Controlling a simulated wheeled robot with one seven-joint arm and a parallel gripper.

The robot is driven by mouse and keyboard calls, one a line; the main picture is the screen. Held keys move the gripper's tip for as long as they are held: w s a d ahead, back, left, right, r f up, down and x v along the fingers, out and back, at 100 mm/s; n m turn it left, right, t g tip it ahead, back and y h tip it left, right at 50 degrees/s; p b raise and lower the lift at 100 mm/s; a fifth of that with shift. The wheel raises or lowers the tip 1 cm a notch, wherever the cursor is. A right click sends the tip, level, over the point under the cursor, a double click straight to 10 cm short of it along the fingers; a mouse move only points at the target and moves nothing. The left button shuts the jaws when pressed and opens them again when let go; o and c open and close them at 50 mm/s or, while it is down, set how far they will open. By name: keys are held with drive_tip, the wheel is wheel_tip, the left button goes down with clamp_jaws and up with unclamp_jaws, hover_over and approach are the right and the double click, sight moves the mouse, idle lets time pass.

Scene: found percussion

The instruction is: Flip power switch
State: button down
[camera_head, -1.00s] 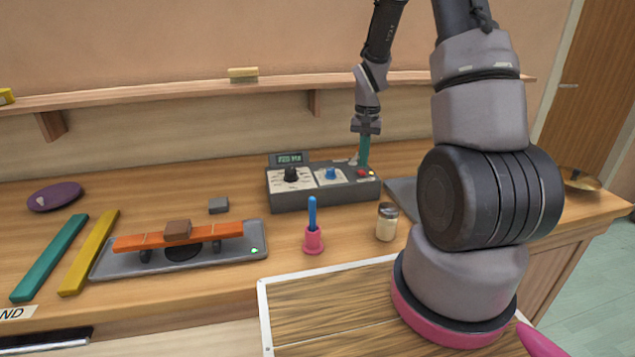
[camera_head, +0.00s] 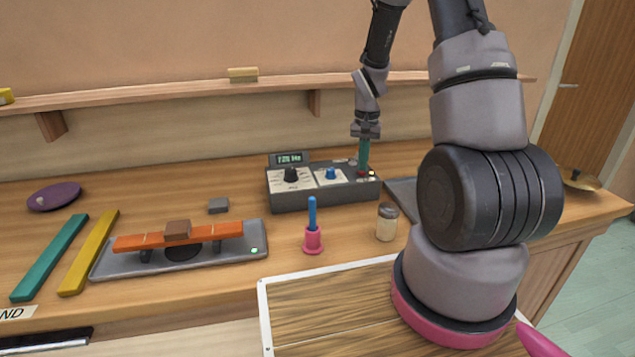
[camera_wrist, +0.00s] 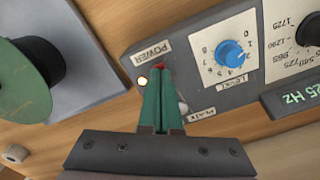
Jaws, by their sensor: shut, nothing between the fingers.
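The grey control box (camera_head: 325,193) stands at the back of the bench. In the wrist view its POWER label (camera_wrist: 152,52) sits above a small red switch (camera_wrist: 160,66), with a pale yellow lamp (camera_wrist: 142,82) beside it. My gripper (camera_head: 364,171) points down over the right end of the box. Its teal fingers (camera_wrist: 160,74) are together and empty, with the tips right at the red switch and partly covering it. I cannot tell whether they touch it or which way the switch sits.
The box carries a blue knob (camera_wrist: 231,54), a black knob (camera_head: 291,175) and a lit display (camera_head: 289,158). A pink and blue mallet stand (camera_head: 313,240) and a small jar (camera_head: 387,222) stand in front. A grey plate (camera_head: 402,190) lies to the right.

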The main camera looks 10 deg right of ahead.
drive_tip(key=shift+f, duration=0.4)
drive_tip(key=shift+r, duration=3.5)
drive_tip(key=s+a+r+t, duration=0.2)
drive_tip(key=s+r, duration=0.2)
drive_tip(key=r, duration=0.5)
drive_tip(key=s+a+r+t, duration=0.2)
drive_tip(key=s+r, duration=0.3)
drive_tip(key=r, duration=0.4)
drive_tip(key=s+a+r+n+t+y, duration=0.1)
drive_tip(key=s+a+r, duration=0.1)
drive_tip(key=s+r, duration=0.2)
drive_tip(key=s+a+r+t+y, duration=0.1)
drive_tip(key=s+r, duration=0.3)
drive_tip(key=s, duration=0.5)
drive_tip(key=shift+s+a+r+n+t, duration=0.4)
drive_tip(key=shift+a+t, duration=0.2)
drive_tip(key=shift+a, duration=0.1)
